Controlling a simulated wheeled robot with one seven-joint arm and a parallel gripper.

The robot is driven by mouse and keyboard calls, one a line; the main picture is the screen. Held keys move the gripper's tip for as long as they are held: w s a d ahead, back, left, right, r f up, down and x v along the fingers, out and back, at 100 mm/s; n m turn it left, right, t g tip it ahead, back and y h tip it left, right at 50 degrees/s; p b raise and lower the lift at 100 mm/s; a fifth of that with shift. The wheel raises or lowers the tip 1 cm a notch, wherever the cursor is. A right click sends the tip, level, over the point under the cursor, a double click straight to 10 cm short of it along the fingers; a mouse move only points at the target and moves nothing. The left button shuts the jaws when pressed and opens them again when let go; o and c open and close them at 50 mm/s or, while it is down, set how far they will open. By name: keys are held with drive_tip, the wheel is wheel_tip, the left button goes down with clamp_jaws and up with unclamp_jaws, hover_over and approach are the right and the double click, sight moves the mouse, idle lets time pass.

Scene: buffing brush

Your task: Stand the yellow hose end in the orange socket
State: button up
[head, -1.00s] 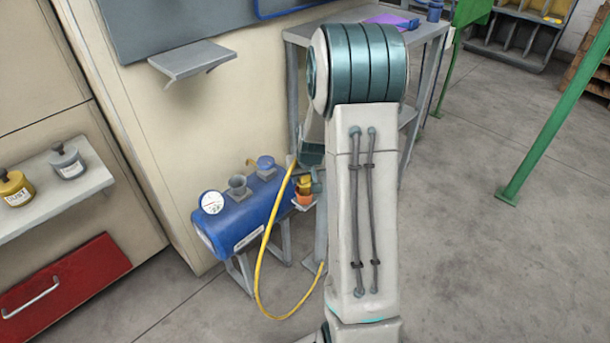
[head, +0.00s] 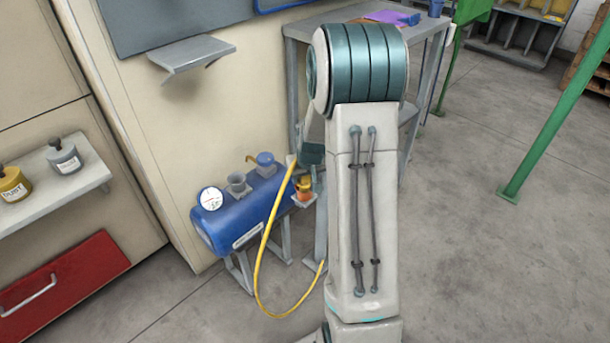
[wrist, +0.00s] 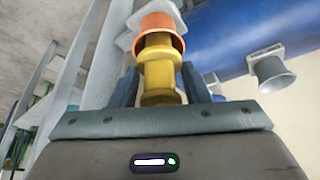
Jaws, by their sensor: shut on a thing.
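The yellow hose end (wrist: 159,75) stands between the two fingers of my gripper (wrist: 159,88) in the wrist view, and my gripper is shut on it. Its far tip overlaps the mouth of the orange socket (wrist: 160,21), whose rim shows around it. I cannot tell how deep the tip sits. In the head view the hose end (head: 305,183) is upright at the orange socket (head: 302,196), on a small grey bracket beside the blue tank. My gripper (head: 311,168) is above it, partly hidden by my arm. The yellow hose (head: 262,262) loops down to the floor.
The blue tank (head: 240,215) with a gauge (head: 211,198) and grey and blue cups stands just left of the socket. A grey table (head: 300,32) stands behind my arm. A shelf with bottles (head: 65,157) is at far left. The floor at right is mostly clear.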

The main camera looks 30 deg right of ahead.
drive_tip(key=o, duration=1.2)
drive_tip(key=d+p+v, duration=0.1)
drive_tip(key=p+v, duration=0.2)
drive_tip(key=v, duration=1)
drive_tip(key=shift+a+r+p, duration=0.35)
drive_tip(key=shift+a+r, duration=0.05)
drive_tip(key=shift+a, duration=0.1)
drive_tip(key=s+a+r+p, duration=0.5)
drive_tip(key=s+r+p, duration=0.1)
drive_tip(key=r, duration=0.4)
drive_tip(key=s+a+r+n+g+p, duration=0.1)
drive_tip(key=s+a+r+p, duration=0.4)
drive_tip(key=s+r+p, duration=0.2)
drive_tip(key=s+a+r+p, duration=0.4)
drive_tip(key=s+r+p, duration=0.3)
drive_tip(key=r, duration=0.6)
drive_tip(key=p, duration=0.2)
drive_tip(key=shift+a+r+n+g+y+p, duration=0.35)
drive_tip(key=shift+a+n+g+y+p, duration=0.05)
